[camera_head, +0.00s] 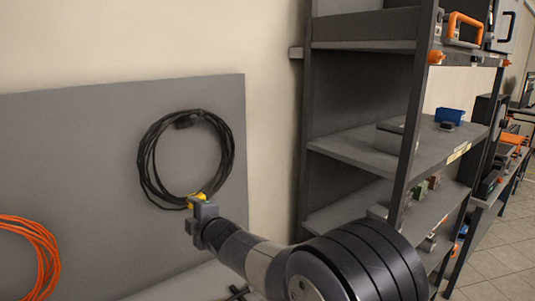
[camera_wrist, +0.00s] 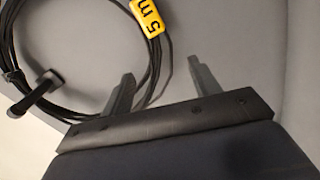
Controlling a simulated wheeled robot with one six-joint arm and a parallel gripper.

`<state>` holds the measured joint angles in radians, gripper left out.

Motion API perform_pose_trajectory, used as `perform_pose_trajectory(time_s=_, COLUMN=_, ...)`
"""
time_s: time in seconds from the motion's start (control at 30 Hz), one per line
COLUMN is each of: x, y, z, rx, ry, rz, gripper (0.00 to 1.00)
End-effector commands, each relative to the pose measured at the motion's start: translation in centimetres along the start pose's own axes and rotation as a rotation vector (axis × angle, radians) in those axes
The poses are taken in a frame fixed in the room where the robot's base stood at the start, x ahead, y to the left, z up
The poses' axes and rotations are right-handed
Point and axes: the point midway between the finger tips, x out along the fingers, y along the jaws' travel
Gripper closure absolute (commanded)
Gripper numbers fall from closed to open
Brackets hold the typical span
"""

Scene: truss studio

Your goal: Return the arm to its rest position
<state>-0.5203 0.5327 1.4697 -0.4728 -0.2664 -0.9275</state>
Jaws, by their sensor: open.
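My gripper (camera_wrist: 163,80) shows in the wrist view with its two fingers apart and nothing between them but grey panel and a bit of cable behind. In the head view my gripper (camera_head: 199,207) is at the lower edge of a coiled black cable (camera_head: 146,165), which hangs on a grey panel. The cable (camera_wrist: 95,112) carries a yellow tag (camera_wrist: 150,17) marked "5 m". The tag (camera_head: 197,197) is just above the gripper in the head view. Whether the fingers touch the cable cannot be told.
An orange cable coil (camera_head: 45,255) hangs on the grey panel (camera_head: 80,130) at the left. A dark shelf rack (camera_head: 360,146) stands close to the right of my arm, with a blue bin (camera_head: 449,116) on it. Tiled floor (camera_head: 500,255) is clear at far right.

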Motion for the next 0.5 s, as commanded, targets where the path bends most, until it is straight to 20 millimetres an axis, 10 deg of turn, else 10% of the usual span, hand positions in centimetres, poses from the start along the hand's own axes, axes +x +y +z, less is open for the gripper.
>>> perform_pose_trajectory(time_s=0.5, x=-5.7, y=0.0, z=0.0, rx=0.001, ry=-0.001, rz=-0.002, gripper=0.41)
